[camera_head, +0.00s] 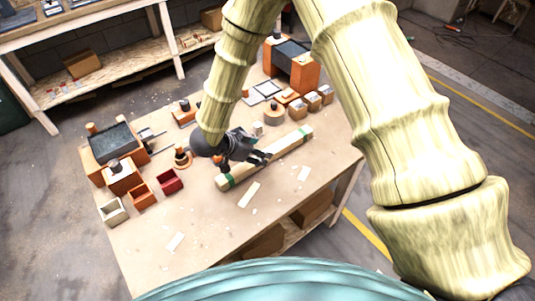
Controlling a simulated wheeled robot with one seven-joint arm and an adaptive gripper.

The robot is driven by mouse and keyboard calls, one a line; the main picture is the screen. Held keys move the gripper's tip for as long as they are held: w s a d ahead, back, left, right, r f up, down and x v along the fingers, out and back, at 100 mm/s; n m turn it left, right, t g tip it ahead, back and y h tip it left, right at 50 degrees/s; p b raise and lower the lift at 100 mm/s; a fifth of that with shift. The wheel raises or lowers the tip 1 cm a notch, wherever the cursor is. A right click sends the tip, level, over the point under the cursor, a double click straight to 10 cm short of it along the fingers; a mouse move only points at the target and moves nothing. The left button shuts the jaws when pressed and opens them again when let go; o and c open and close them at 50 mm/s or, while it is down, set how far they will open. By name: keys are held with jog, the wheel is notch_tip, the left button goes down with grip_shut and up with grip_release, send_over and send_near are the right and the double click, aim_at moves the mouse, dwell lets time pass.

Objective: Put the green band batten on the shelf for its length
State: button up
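The green band batten (284,147) is a long pale wooden bar with a green band near each end. It lies slantwise over the worktable (215,220), from lower left to upper right. The view is too small to tell whether the fingers are apart or closed on the batten. A shelf board (130,69) runs low under the bench at the upper left. Another shelf (290,236) shows under the worktable.
Orange and dark machines stand at the table's left (110,142) and back (292,62). Small bins (142,196) line the left edge. Several small blocks sit at the back right. Paper slips (249,194) lie in front of the batten. A cardboard box (81,63) occupies the bench shelf.

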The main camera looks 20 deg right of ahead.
jog(key=shift+p+x, duration=0.55)
jog(key=shift+x, duration=0.45)
jog(key=shift+p+x, duration=0.7)
jog(key=shift+x, duration=1.25)
jog(key=shift+d+r, duration=0.15)
jog(key=shift+c, duration=0.2)
grip_shut()
jog(key=shift+w, duration=0.1)
jog(key=shift+r, duration=0.15)
